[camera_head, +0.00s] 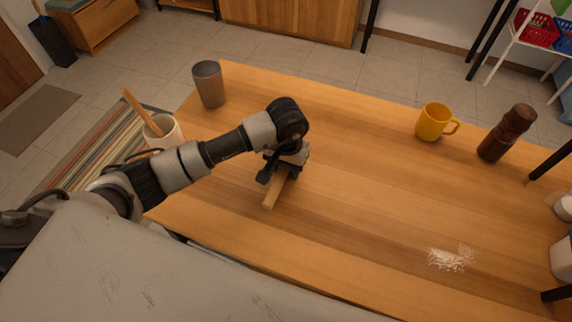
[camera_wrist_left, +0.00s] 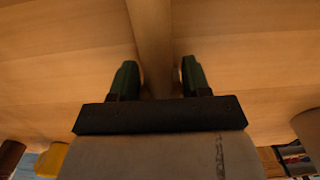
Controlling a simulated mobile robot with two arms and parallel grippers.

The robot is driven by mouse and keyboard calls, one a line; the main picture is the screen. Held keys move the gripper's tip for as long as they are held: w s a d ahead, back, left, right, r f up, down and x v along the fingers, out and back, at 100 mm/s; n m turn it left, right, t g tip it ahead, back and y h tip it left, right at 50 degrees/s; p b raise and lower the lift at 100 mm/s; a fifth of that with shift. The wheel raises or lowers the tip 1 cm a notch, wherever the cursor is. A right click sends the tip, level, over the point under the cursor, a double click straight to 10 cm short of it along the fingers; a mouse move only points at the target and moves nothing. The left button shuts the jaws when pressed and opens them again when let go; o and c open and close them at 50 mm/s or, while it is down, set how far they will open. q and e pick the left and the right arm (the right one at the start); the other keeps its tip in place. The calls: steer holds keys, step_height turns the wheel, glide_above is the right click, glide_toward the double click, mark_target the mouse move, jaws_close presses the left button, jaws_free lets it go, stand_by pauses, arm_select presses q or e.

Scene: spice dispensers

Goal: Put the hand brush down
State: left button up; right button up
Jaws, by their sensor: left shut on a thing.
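The hand brush (camera_head: 272,194) shows in the head view as a light wooden handle sticking out toward the front from under my left gripper (camera_head: 277,172). The rest of the brush is hidden by the gripper. In the left wrist view, my left gripper (camera_wrist_left: 158,80) has its two dark fingers on either side of the handle (camera_wrist_left: 152,40). The gripper is shut on the brush, low over the wooden table (camera_head: 350,180). I cannot tell whether the brush touches the table. My right gripper is not in view.
A grey cup (camera_head: 209,84) stands at the table's back left corner, and a white container (camera_head: 163,133) with a wooden stick is at the left. A yellow mug (camera_head: 433,122) and a brown grinder (camera_head: 506,133) stand at the back right. White powder (camera_head: 451,258) lies front right. The table's middle is clear.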

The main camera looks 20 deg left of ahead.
arm_select(q)
steer(key=o, duration=0.7)
steer(key=shift+f, duration=0.1)
steer(key=o, duration=0.4)
steer(key=shift+r+p, duration=0.25)
steer(key=shift+p, duration=0.1)
step_height(320, 180, up, 12)
steer(key=shift+f+b, duration=0.1)
steer(key=shift+b, duration=0.85)
